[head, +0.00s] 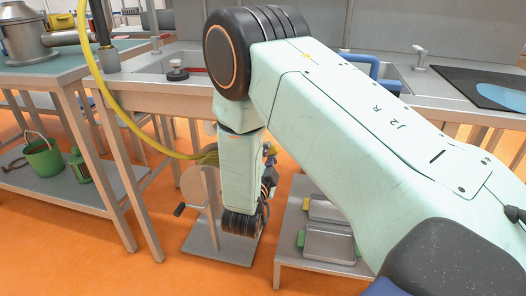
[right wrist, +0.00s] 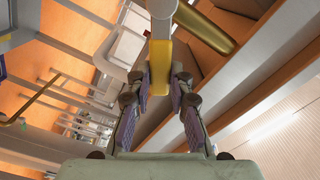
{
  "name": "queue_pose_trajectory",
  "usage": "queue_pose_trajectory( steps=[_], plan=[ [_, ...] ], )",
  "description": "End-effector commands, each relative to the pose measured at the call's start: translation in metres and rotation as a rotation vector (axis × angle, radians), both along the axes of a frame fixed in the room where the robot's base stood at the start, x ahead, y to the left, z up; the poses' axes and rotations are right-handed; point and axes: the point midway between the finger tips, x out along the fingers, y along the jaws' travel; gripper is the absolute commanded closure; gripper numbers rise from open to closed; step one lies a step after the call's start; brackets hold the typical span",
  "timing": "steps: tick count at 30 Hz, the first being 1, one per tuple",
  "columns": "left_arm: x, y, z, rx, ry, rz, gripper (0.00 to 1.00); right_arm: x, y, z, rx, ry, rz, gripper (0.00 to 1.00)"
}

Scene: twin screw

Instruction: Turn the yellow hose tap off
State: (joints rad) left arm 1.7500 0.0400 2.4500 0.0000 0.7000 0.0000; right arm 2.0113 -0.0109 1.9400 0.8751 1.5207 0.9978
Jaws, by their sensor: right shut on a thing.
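In the right wrist view, my right gripper (right wrist: 159,88) is shut on a yellow tap lever (right wrist: 159,66), with a pad on either side of it. The lever joins a pale grey fitting (right wrist: 160,14) above it in the picture. In the head view, the yellow hose (head: 118,112) hangs from the upper left and loops down to the hose reel (head: 199,188). My right arm reaches down beside the reel and hides the tap; the fingers are not clear there. My left gripper is not in view.
A sink bench (head: 150,92) stands behind my arm. A low stand with metal trays (head: 328,243) is right of the reel. At left, a table (head: 40,75) has a green bucket (head: 43,157) on its lower shelf. Orange floor (head: 80,255) is clear at front left.

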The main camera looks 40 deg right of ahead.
Motion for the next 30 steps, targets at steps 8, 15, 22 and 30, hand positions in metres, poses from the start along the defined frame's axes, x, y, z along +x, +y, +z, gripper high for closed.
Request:
queue_pose_trajectory(
  steps=[8, 15, 22, 30],
  plan=[
    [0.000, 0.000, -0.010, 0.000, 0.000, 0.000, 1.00, -0.004, -0.005, -0.015, 0.158, -0.193, -0.003, 1.00],
    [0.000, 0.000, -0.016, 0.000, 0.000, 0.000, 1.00, -0.005, -0.006, -0.025, 0.262, -0.317, -0.001, 1.00],
    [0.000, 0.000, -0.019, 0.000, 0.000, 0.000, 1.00, -0.005, -0.006, -0.031, 0.322, -0.388, 0.001, 1.00],
    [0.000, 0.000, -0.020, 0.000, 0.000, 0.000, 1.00, -0.005, -0.006, -0.032, 0.348, -0.417, 0.001, 1.00]
  ],
)
